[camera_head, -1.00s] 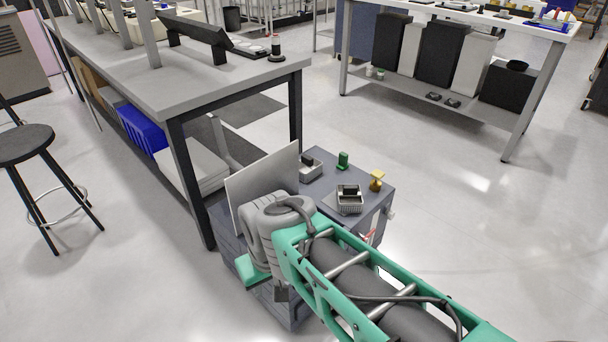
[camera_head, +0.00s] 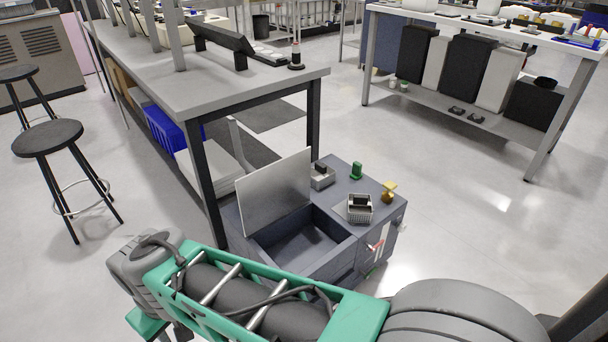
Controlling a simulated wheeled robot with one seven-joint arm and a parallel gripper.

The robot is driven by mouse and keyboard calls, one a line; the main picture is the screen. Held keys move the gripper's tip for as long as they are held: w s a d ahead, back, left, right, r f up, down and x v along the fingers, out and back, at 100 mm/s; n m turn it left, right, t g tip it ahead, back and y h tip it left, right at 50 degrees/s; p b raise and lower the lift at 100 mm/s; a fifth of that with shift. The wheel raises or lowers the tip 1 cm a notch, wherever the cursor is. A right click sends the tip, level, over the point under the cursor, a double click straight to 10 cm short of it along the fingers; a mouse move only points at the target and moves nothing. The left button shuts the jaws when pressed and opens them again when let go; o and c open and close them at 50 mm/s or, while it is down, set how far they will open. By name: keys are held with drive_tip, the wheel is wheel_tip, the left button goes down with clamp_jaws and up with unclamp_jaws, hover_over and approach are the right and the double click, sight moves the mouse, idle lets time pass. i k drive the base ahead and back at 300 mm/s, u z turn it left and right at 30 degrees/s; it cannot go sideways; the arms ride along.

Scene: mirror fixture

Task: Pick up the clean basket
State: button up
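A small light grey basket (camera_head: 359,214) with dark contents stands on the top of a dark grey cabinet (camera_head: 378,184), near its front right. A second small grey container (camera_head: 322,181) with something dark in it stands farther back, beside the raised panel. I cannot tell from here which one is clean. My arm reaches across the bottom of the picture to the left. Its grey and teal end, with my gripper (camera_head: 176,334) partly showing at the bottom edge, is left of the cabinet and apart from both baskets. The fingers are too hidden to judge.
The cabinet has an open compartment (camera_head: 300,240) with a raised pale panel (camera_head: 272,193). A green item (camera_head: 356,171) and a yellow item (camera_head: 389,191) stand on its top. A workbench (camera_head: 170,82) is behind left, with stools (camera_head: 48,137) beyond. Floor at right is clear.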

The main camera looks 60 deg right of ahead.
sight(322, 175)
drive_tip(key=i, duration=2.85)
drive_tip(key=z, duration=2.8)
